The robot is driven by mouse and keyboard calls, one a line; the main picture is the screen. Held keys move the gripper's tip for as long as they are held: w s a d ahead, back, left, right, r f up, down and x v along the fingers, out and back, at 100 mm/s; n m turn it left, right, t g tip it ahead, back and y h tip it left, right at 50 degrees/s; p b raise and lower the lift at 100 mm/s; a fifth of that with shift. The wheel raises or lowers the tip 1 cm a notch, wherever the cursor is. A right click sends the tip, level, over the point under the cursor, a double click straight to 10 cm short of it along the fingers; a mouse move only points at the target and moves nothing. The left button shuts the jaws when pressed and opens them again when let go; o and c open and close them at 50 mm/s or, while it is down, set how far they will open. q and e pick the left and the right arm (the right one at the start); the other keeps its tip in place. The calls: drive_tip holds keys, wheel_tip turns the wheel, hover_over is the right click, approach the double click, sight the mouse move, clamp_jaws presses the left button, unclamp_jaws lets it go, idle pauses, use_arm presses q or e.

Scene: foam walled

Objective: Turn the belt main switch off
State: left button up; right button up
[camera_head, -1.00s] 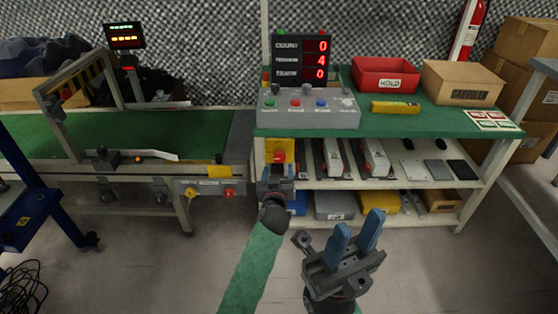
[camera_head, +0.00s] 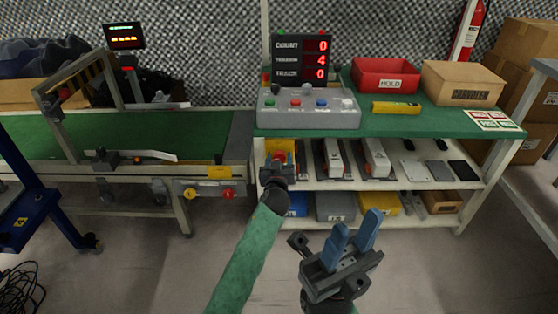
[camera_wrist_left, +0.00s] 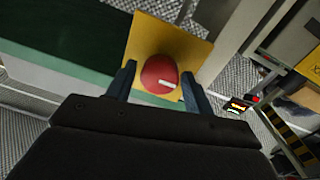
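The belt main switch is a round red knob with a white mark (camera_wrist_left: 160,76) on a yellow plate (camera_wrist_left: 189,46). In the head view the yellow plate (camera_head: 284,145) sits on the post under the left end of the green bench. My left gripper (camera_head: 278,166) is right in front of it and hides part of the knob. In the left wrist view its dark fingers (camera_wrist_left: 160,88) stand open on both sides of the knob, with a gap on each side visible. My right gripper (camera_head: 356,230) is open and empty, low in front of the shelves.
A control box with coloured buttons (camera_head: 308,110) stands on the bench above. A conveyor (camera_head: 120,135) is on the left, with yellow and red buttons (camera_head: 210,193) on its frame. Shelves (camera_head: 400,184) with parts and bins lie right of the switch. The floor in front is clear.

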use_arm(q)
drive_tip(key=c, duration=0.7)
drive_tip(key=shift+o, duration=0.2)
